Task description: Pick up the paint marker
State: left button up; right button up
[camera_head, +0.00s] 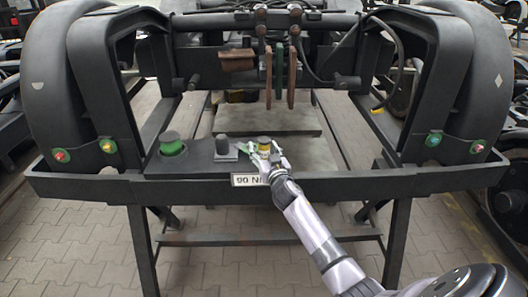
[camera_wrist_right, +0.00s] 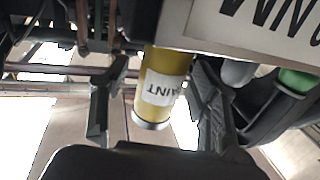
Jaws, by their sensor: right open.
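The paint marker (camera_head: 264,144) is a short yellow cylinder with a dark top, upright on the dark tray at the front of the bogie stand. In the right wrist view the marker (camera_wrist_right: 163,75) shows a white label reading upside down and a silvery end. My right gripper (camera_head: 263,154) is open at the marker. In the wrist view its two dark fingers (camera_wrist_right: 158,100) stand one on each side of the marker, with a gap visible on the left and a smaller one on the right. My left gripper is not in view.
A dark block with a knob (camera_head: 225,148) and a green-topped round item (camera_head: 171,144) stand left of the marker. Brown and green hanging pads (camera_head: 281,75) are above and behind.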

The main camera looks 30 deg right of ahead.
jog(key=shift+c, duration=0.2)
jog(key=c, duration=1.2)
grip_shut()
jog(key=shift+r, duration=0.15)
